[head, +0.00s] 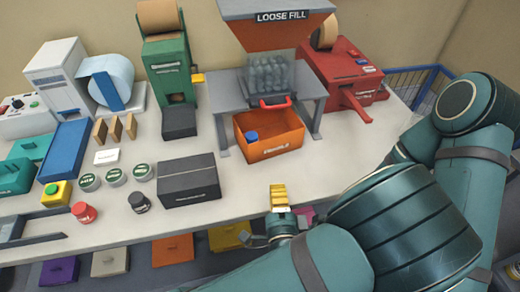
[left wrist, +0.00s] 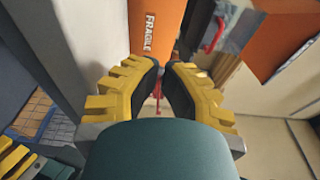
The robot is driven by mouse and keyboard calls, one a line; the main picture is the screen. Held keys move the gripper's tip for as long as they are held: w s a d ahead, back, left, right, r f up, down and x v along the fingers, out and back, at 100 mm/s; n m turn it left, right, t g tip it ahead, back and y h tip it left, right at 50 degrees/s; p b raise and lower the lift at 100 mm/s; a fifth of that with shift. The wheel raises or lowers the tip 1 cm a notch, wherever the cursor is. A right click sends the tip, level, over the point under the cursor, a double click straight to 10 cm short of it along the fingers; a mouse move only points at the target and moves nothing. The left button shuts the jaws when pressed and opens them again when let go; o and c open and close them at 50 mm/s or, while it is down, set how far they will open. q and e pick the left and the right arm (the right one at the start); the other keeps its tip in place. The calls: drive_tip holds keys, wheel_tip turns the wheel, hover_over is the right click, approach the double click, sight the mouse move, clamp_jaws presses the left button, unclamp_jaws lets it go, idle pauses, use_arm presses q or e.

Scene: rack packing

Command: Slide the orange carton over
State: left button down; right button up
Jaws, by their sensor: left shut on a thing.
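The orange carton (head: 268,146) stands upright and open-topped on the table, under the loose-fill hopper, with a blue item (head: 251,135) inside. Its front face carries a FRAGILE label, which shows turned sideways in the left wrist view (left wrist: 160,30). My left gripper (head: 279,196) is in front of the carton's near face, and bare table shows between them in the head view. In the left wrist view its yellow-backed fingers with dark pads (left wrist: 167,75) are close together. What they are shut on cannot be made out.
The loose-fill hopper (head: 277,30) and its grey stand (head: 222,100) frame the carton. A black box (head: 189,182) is to its left, and a red machine (head: 342,72) is behind right. The table right of the carton is clear up to my arm.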

sight(270, 147)
use_arm(q)
drive_tip(key=w, duration=0.4)
drive_tip(key=w+a, duration=0.1)
drive_tip(key=w, duration=0.3)
drive_tip(key=w+a, duration=0.1)
drive_tip(key=w, duration=0.4)
drive_tip(key=shift+w, duration=0.1)
drive_tip(key=shift+w+a, duration=0.1)
drive_tip(key=shift+w, duration=0.05)
drive_tip(key=w, duration=0.2)
drive_tip(key=w+b, duration=0.1)
drive_tip(key=w, duration=0.1)
drive_tip(key=w+a, duration=0.1)
drive_tip(key=w, duration=0.1)
drive_tip(key=shift+f, duration=0.1)
drive_tip(key=shift+w, duration=0.5)
drive_tip(key=shift+s+d, duration=0.1)
